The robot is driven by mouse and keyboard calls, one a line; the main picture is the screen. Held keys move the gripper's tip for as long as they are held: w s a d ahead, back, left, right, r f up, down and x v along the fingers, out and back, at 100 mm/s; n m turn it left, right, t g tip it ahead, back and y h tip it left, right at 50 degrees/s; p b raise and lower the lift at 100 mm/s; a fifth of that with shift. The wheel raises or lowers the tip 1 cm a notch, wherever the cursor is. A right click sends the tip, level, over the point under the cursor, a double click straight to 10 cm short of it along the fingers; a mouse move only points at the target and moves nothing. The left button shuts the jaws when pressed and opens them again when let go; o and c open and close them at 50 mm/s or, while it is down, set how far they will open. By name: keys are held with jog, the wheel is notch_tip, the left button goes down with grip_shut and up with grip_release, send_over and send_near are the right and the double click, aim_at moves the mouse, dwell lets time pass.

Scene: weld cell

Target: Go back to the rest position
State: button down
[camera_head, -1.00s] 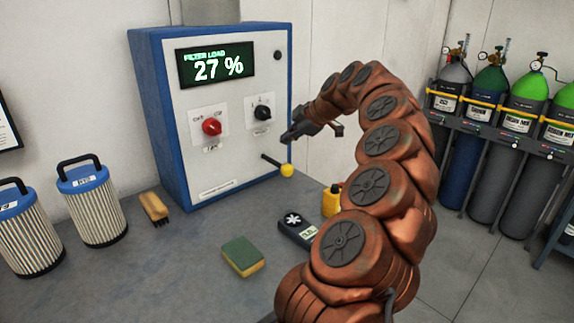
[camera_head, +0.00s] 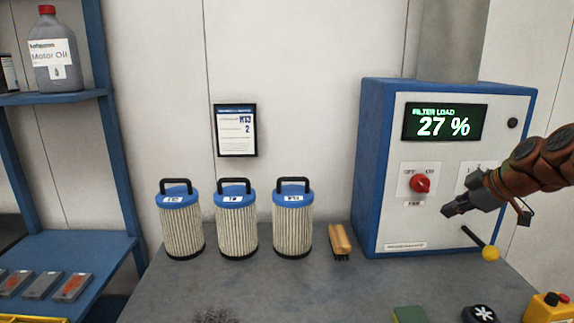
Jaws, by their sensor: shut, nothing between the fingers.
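My gripper (camera_head: 449,209) is at the right of the head view, at the end of my copper-coloured arm, which enters from the right edge. It is in front of the lower right part of the control box (camera_head: 370,160), near its red knob (camera_head: 420,184), and partly hides a second switch. Its fingers look closed with nothing held. I cannot tell whether it touches the box. The box display (camera_head: 444,122) reads "FILTER LOAD 27 %". A lever with a yellow ball (camera_head: 490,253) sticks out below the gripper.
Several things stand on the grey bench (camera_head: 270,285): three blue-topped filters (camera_head: 237,228), a brush (camera_head: 340,241), a green sponge (camera_head: 409,314), a black meter (camera_head: 480,314) and a yellow item (camera_head: 548,308). A blue shelf (camera_head: 75,250) is at left. A framed sheet (camera_head: 236,131) hangs on the wall.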

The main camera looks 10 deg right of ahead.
jog(key=s+a+f+m+g, duration=0.1)
jog(key=s+a+g, duration=0.15)
jog(key=a, duration=0.55)
jog(key=s+a+f+g+p, duration=0.15)
jog(key=s+a, duration=0.25)
jog(key=a, duration=0.5)
jog(key=s+a+f+m+g+b, duration=0.1)
jog(key=s+a, duration=0.2)
jog(key=a, duration=0.5)
jog(key=s+a+f+m+g+h, duration=0.1)
jog(key=s+f+m, duration=0.3)
jog(key=s, duration=0.8)
jog(key=s+a+f+m+g+h+p, duration=0.1)
jog(key=s+a+f+m+g, duration=0.2)
jog(key=s+f, duration=0.5)
jog(key=s+m, duration=0.1)
jog(key=s, duration=0.3)
jog(key=shift+f+g+h+p, duration=0.25)
jog(key=shift+g+h+p, duration=0.05)
jog(key=shift+g+h, duration=0.1)
